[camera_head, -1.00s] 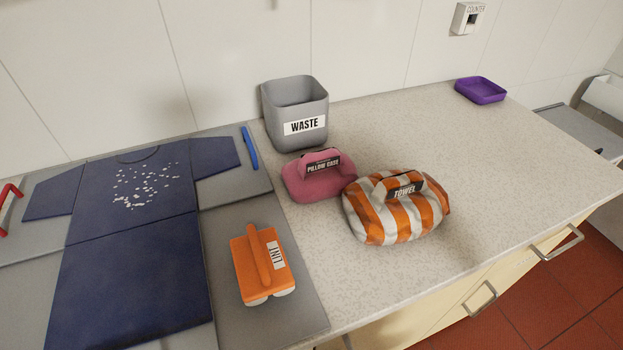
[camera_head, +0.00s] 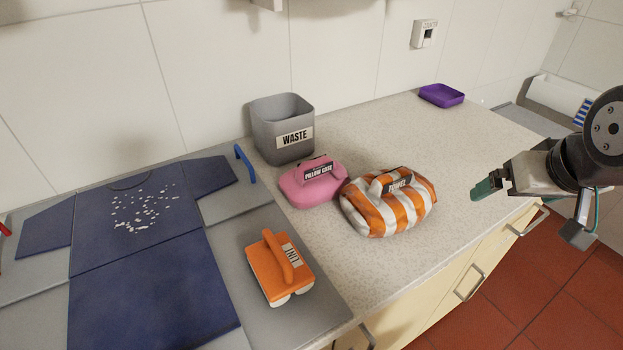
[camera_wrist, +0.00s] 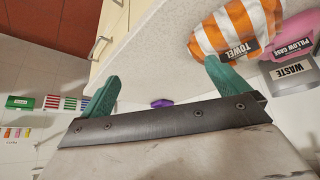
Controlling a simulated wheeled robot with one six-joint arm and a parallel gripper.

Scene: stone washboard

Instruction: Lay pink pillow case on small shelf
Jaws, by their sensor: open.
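The pink pillow case (camera_head: 312,187) is a folded bundle with a labelled handle on the counter, between the grey waste bin and the striped towel. It also shows at the right edge of the wrist view (camera_wrist: 294,40). My gripper (camera_head: 486,187) is at the right in the head view, to the right of the towel and well apart from the pillow case. In the wrist view its two green fingers (camera_wrist: 160,84) are spread with nothing between them. I cannot make out the small shelf for certain.
An orange-and-white towel bundle (camera_head: 388,208) sits between my gripper and the pillow case. The waste bin (camera_head: 283,130) stands behind. An orange block labelled INIT (camera_head: 279,268) and a blue shirt (camera_head: 150,285) lie left. A purple tray (camera_head: 441,95) is at the back; the counter's right is clear.

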